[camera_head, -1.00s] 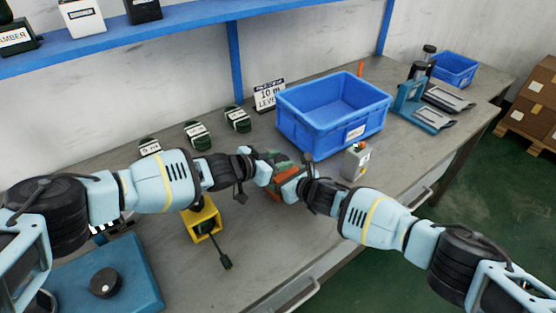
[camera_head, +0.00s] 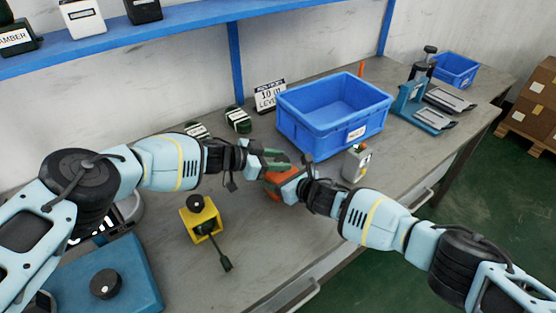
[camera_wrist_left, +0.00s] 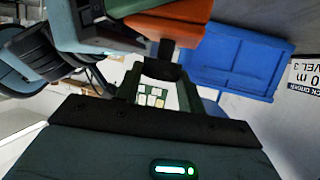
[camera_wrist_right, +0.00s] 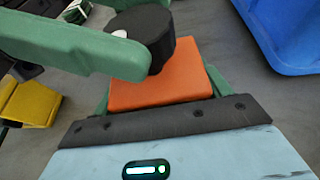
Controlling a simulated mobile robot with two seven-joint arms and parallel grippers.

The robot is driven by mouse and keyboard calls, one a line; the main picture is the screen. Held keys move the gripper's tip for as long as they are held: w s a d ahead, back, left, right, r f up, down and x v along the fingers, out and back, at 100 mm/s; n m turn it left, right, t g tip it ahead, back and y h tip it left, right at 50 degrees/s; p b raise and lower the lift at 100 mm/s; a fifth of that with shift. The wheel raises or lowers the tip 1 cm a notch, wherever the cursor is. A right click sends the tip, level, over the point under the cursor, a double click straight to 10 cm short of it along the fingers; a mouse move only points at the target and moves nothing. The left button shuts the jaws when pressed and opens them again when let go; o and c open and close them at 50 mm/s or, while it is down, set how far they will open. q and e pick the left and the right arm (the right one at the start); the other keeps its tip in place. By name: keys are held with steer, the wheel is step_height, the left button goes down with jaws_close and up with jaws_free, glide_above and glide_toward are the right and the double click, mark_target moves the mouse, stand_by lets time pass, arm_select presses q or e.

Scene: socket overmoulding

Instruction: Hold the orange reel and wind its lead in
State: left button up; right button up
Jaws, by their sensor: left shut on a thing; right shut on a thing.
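The orange reel (camera_head: 283,184) is held above the bench, partly hidden by my grippers in the head view. Its orange body (camera_wrist_right: 160,78) and black knob (camera_wrist_right: 148,30) show in the right wrist view. My right gripper (camera_head: 300,187) is shut on the orange body. My left gripper (camera_head: 268,163) reaches in from the left, its green fingers at the knob. In the left wrist view the dark knob (camera_wrist_left: 164,66) sits between its fingers, below the orange body (camera_wrist_left: 190,32). I cannot make out the reel's lead.
A yellow reel (camera_head: 201,220) with a black knob and a plugged lead stands in front. A blue bin (camera_head: 320,132) stands behind the grippers. A blue unit (camera_head: 125,262) is at the front left. Green-black coils (camera_head: 238,119) lie behind.

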stand_by(0.7)
arm_select(q)
steer(key=o, duration=1)
steer(key=shift+a, duration=0.1)
steer(key=shift+v, duration=6)
steer(key=shift+w, duration=0.15)
